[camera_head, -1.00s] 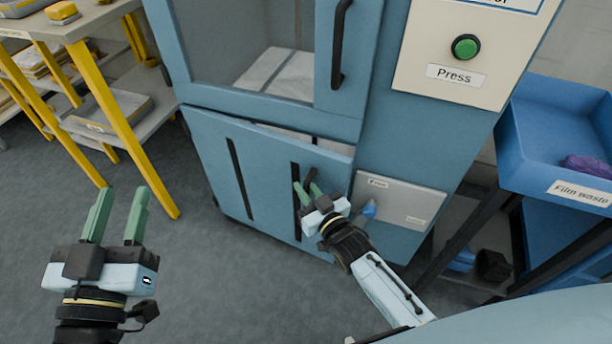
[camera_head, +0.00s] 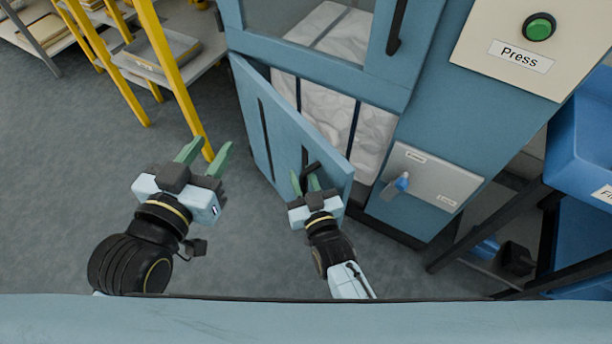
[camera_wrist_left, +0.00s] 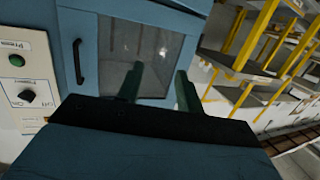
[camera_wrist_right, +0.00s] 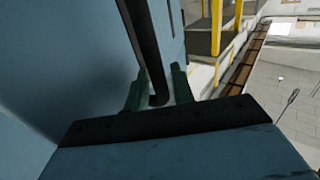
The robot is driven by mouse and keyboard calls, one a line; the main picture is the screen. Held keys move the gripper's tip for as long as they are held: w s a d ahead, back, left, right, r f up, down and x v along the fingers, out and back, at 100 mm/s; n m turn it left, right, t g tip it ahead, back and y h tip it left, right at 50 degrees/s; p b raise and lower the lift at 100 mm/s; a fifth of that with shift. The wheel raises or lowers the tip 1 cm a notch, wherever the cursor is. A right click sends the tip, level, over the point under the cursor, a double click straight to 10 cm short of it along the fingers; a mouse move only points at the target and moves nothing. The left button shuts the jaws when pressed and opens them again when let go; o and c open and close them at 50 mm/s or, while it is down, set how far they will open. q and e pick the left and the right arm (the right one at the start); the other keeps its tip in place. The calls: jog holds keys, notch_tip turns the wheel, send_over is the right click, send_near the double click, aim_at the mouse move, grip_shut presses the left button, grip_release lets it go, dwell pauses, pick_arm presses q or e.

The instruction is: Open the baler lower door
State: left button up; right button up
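The baler's blue lower door (camera_head: 272,128) stands open, swung out on its left side hinge. White wrapped material (camera_head: 325,115) shows behind it. My right gripper (camera_head: 305,182) is at the black handle (camera_head: 312,162) near the door's free edge. In the right wrist view the handle (camera_wrist_right: 143,40) passes between the two green fingers (camera_wrist_right: 160,92), which look closed around it. My left gripper (camera_head: 205,155) is open and empty, left of the door and apart from it. The left wrist view shows its spread fingers (camera_wrist_left: 158,88) before the baler's upper door (camera_wrist_left: 130,50).
The upper door (camera_head: 310,45) is shut. A blue bin (camera_head: 585,140) stands at right, a yellow-legged shelf (camera_head: 165,60) at left. Grey floor lies free before the door.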

jog(key=shift+o, duration=0.6)
jog(key=shift+s+d, duration=0.1)
jog(key=shift+s, duration=0.05)
